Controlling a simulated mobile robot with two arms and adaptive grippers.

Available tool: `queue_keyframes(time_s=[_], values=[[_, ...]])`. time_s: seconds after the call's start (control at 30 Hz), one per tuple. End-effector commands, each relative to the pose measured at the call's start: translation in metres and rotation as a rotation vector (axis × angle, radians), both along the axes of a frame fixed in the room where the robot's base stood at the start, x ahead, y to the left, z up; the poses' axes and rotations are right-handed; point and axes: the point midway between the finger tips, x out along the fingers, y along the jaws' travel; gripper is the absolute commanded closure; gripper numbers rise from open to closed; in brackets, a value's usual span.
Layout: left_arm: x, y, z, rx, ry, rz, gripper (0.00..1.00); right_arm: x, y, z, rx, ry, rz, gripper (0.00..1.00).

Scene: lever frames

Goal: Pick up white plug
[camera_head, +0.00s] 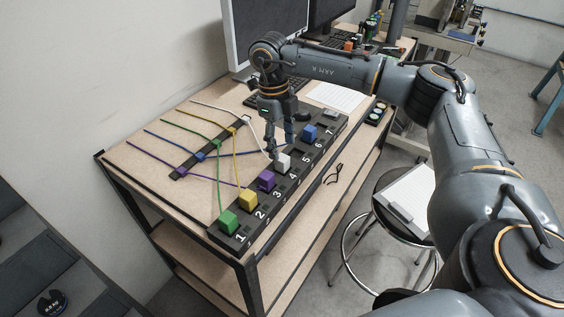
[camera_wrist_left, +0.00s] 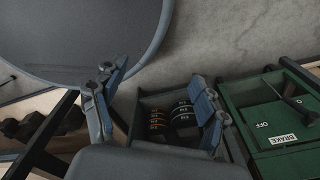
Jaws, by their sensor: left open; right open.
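The white plug (camera_head: 283,163) is a white block in the numbered black strip (camera_head: 256,221), beside the label 4. A white cable runs from it to the back of the table. My right gripper (camera_head: 273,155) points down just beside and above the white plug. Its fingers are open and partly overlap the plug in the head view, and I cannot tell whether they touch it. My left gripper (camera_wrist_left: 158,100) is open and empty in the left wrist view, away from the plugs.
Green (camera_head: 228,222), yellow (camera_head: 248,199), purple (camera_head: 267,181) and blue (camera_head: 309,133) plugs sit in the same strip. Coloured cables cross the table (camera_head: 160,190). A monitor (camera_head: 262,30) stands behind. A stool (camera_head: 395,215) with a clipboard is at the right. The left wrist view shows a green BRAKE box (camera_wrist_left: 270,150).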

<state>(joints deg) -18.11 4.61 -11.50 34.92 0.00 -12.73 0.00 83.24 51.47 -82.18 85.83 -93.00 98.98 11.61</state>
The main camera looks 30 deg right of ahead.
Motion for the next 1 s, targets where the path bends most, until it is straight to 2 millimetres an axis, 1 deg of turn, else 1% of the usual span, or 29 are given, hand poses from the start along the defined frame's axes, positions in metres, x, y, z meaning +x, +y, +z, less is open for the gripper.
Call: queue_keyframes(time_s=[0.07,0.2,0.27,0.4,0.67,0.7,0.77,0.8,0.93,1.0], values=[[0.011,-0.001,0.006,-0.001,-0.015,0.000,0.27,-0.001,0.000,-0.005,-0.001,0.003,0.000,0.45],[0.030,-0.002,0.022,-0.005,-0.044,0.000,0.27,-0.004,0.001,-0.024,-0.001,0.005,0.000,0.45],[0.033,-0.003,0.025,-0.006,-0.050,0.000,0.27,-0.004,0.001,-0.034,-0.001,0.005,0.000,0.45],[0.030,-0.002,0.027,-0.005,-0.046,0.001,0.27,-0.005,0.000,-0.049,-0.001,0.002,-0.002,0.45],[0.018,-0.001,0.025,-0.003,-0.027,0.001,0.27,-0.005,0.000,-0.052,0.000,0.000,-0.001,0.45],[0.017,-0.001,0.025,-0.003,-0.026,0.001,0.27,-0.005,0.000,-0.052,0.000,0.000,-0.001,0.53],[0.017,-0.001,0.025,-0.002,-0.025,0.001,0.27,-0.005,0.000,-0.052,0.000,0.000,-0.001,0.66],[0.017,-0.001,0.025,-0.002,-0.024,0.001,0.27,-0.005,0.000,-0.052,0.000,0.000,-0.001,0.74],[0.017,-0.001,0.025,-0.002,-0.025,0.001,0.27,-0.005,0.000,-0.052,0.000,0.000,-0.001,1.00],[0.017,-0.001,0.025,-0.002,-0.025,0.001,0.27,-0.005,0.000,-0.052,0.000,0.000,-0.001,1.00]])
